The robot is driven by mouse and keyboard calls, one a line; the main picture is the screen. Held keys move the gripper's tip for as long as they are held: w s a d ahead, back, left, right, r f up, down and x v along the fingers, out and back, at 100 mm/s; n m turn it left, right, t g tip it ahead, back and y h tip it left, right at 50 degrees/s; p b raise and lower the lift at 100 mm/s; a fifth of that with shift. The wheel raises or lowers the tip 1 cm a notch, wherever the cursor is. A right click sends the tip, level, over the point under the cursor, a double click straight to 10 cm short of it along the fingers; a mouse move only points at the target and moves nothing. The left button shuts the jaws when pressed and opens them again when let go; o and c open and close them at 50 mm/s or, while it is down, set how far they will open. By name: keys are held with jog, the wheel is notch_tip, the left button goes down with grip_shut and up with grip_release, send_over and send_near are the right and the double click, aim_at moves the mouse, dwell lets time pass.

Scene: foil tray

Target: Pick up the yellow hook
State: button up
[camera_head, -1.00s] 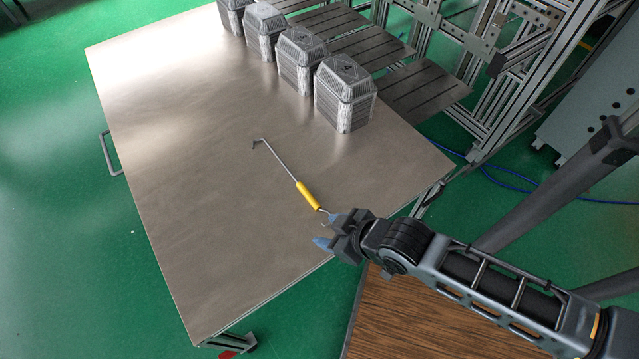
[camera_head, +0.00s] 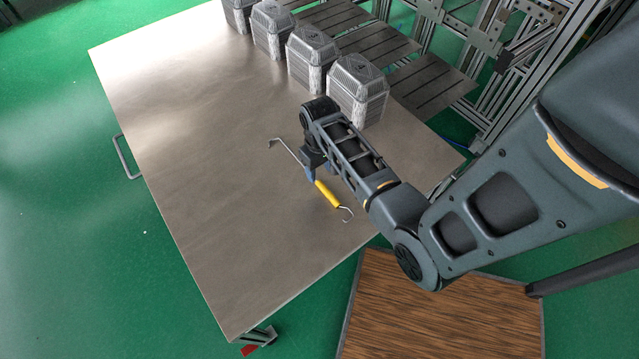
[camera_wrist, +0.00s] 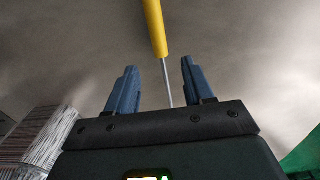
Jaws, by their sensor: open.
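The yellow hook (camera_head: 327,194) lies on the metal table, a thin metal rod with a yellow handle. Its rod runs to a bent tip at the upper left, and a small hook end sticks out at the lower right. My gripper (camera_head: 309,174) is over the rod near the handle's upper end; my arm partly hides it. In the wrist view my gripper (camera_wrist: 158,88) is open, with blue fingers on either side of the rod. The yellow handle (camera_wrist: 155,28) shows beyond the fingertips. I cannot tell the exact height above the table.
The metal table (camera_head: 200,190) is clear to the left of the hook. Several stacks of foil trays stand along its back right edge, the nearest (camera_head: 357,90) close to my arm. A wooden-topped surface (camera_head: 440,320) lies at the front.

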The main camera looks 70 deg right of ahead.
aim_at(320, 183)
notch_tip(320, 183, down, 6)
jog(key=shift+s+a, duration=0.1)
jog(key=shift+a, duration=0.05)
dwell(0.3)
grip_shut()
